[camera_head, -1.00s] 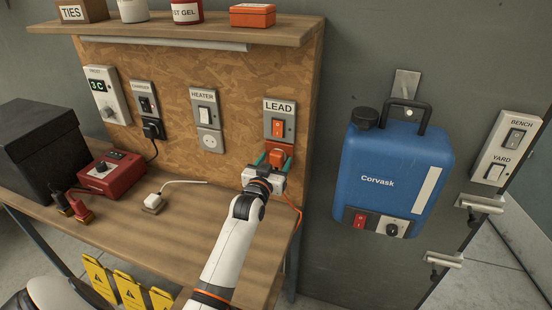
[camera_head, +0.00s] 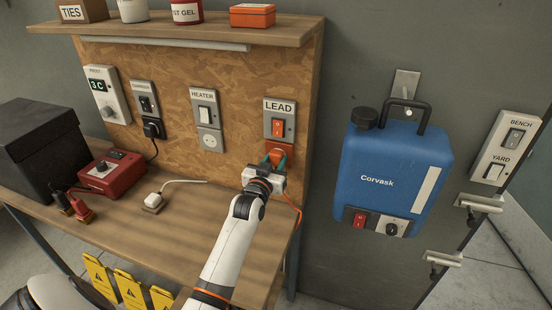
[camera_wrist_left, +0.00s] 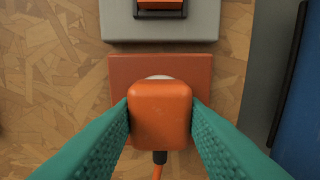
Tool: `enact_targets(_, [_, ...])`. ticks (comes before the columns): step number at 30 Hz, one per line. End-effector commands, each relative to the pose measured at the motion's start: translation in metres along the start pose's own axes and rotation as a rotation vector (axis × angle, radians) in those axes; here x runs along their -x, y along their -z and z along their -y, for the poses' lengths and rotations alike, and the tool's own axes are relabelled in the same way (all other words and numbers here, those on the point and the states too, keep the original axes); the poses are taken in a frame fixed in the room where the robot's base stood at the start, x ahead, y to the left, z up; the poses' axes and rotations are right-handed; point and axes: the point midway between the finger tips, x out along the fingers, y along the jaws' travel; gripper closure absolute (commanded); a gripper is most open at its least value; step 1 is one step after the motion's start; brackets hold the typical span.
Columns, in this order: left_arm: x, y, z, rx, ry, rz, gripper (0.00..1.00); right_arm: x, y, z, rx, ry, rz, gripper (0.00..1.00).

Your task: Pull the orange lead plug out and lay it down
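The orange lead plug (camera_wrist_left: 160,116) sits in the red-brown socket plate (camera_wrist_left: 197,72) below the LEAD switch (camera_head: 278,127). My left gripper (camera_wrist_left: 161,108) has its green fingers against both sides of the plug, closed on it. In the head view my left gripper (camera_head: 276,160) mostly covers the plug. A rim of the pale socket face shows above the plug in the wrist view. The orange cord (camera_head: 293,206) hangs from the plug past the bench's right edge. My right gripper is not in view.
The wooden bench top (camera_head: 200,235) is clear left of my arm. A white plug (camera_head: 153,202) and a red box (camera_head: 111,173) lie further left. A blue Corvask canister (camera_head: 385,165) hangs to the right. A shelf (camera_head: 200,35) runs above.

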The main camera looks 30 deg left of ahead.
Motion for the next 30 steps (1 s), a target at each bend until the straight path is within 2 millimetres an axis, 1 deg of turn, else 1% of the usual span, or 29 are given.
enact_targets(1, [0.000, 0.000, 0.000, 0.000, 0.000, 0.000, 0.84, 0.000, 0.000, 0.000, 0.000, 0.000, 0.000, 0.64])
enact_targets(4, [0.000, 0.000, 0.000, 0.000, 0.000, 0.000, 1.00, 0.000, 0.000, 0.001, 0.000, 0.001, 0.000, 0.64])
enact_targets(9, [0.002, -0.001, 0.000, 0.000, 0.000, 0.000, 1.00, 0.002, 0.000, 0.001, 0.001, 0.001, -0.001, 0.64])
enact_targets(30, [0.030, -0.002, 0.000, 0.000, 0.000, 0.001, 1.00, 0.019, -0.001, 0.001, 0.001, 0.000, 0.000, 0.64])
